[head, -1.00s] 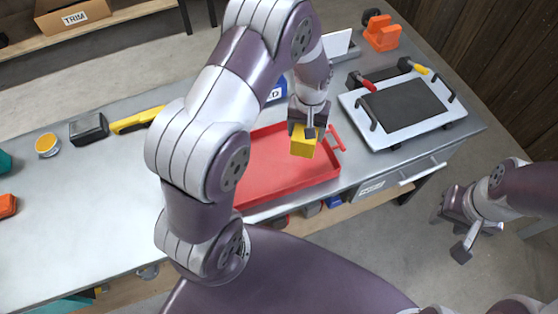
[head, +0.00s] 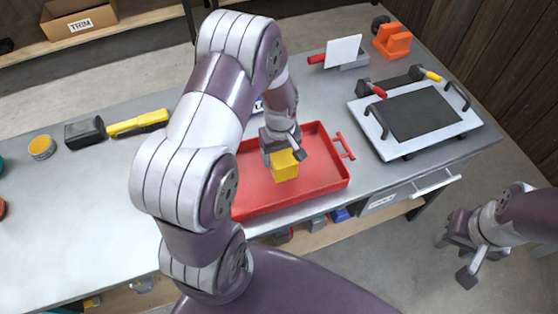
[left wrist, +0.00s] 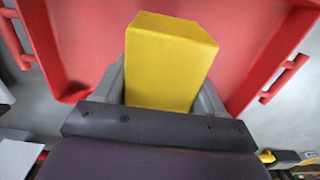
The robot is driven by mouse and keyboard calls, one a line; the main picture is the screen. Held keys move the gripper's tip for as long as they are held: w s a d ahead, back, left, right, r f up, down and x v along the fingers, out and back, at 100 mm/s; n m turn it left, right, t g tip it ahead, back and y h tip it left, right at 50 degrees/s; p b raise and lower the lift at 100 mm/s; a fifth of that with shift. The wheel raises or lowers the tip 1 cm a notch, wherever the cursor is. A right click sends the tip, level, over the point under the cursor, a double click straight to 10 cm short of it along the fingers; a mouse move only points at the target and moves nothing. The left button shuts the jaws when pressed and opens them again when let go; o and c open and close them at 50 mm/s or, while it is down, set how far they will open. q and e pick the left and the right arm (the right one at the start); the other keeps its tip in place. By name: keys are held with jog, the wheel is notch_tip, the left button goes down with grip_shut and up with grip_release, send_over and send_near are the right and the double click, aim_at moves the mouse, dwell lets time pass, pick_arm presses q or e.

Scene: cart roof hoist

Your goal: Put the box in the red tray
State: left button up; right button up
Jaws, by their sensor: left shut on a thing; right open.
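The yellow box (head: 285,166) is held in my left gripper (head: 282,150), over the red tray (head: 317,187) in the head view. The left wrist view shows the box (left wrist: 168,62) between the fingers, with the tray (left wrist: 90,40) floor and walls behind it. I cannot tell whether the box touches the tray floor. My left arm covers the left part of the tray in the head view. My right gripper (head: 462,258) is open and empty, off the front of the bench at the right.
A white board with a dark panel and handles (head: 420,115) lies right of the tray. A hammer (head: 115,127) and a round tin (head: 41,147) lie at the left. An orange object (head: 392,41) and a white card (head: 343,51) stand at the back.

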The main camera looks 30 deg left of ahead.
pick_arm(q)
jog(key=shift+a+f, duration=0.15)
jog(key=shift+f, duration=2)
jog(key=o, duration=1.3)
jog(key=shift+f, duration=0.15)
jog(key=r, duration=1.2)
jog(key=shift+s+d+r, duration=0.15)
jog(key=shift+d+r, duration=0.05)
jog(key=shift+r, duration=0.1)
jog(key=s+d+r+m, duration=0.1)
jog(key=m, duration=0.1)
jog(key=s+d+r+m, duration=0.1)
jog(key=s+r+m, duration=0.1)
jog(key=shift+d+t, duration=0.3)
jog(key=shift+d, duration=0.05)
jog(key=s+d+m, duration=0.1)
jog(key=s+m, duration=0.1)
jog(key=s+d+r+m, duration=0.1)
jog(key=s+m, duration=0.1)
jog(key=s+d+r+m, duration=0.1)
jog(key=s, duration=0.1)
jog(key=shift+s+m+t, duration=0.15)
jog(key=shift+m+t, duration=0.25)
